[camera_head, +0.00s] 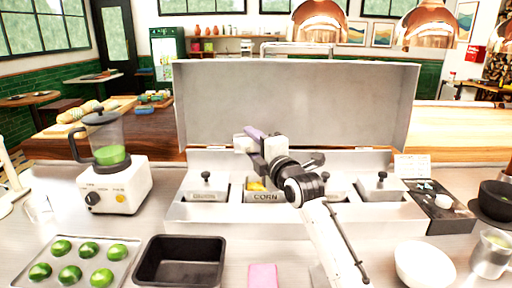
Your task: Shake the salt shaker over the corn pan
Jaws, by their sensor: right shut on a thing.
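The corn pan (265,197) sits in the middle of the steel prep station, with a CORN label on its front and yellow corn showing inside. My right gripper (260,143) is above and slightly behind the corn, shut on a small pale and purple thing (254,132), which I take for the salt shaker. The gripper hides much of it, so I cannot tell its tilt well. My right arm covers the right part of the corn pan. My left gripper is not in view.
Lidded pans (207,186) flank the corn, and a raised steel lid (295,105) stands behind. A blender (112,170) is at left. A tray of limes (78,262), a black pan (180,260), a pink block (262,276) and a white bowl (424,264) lie in front.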

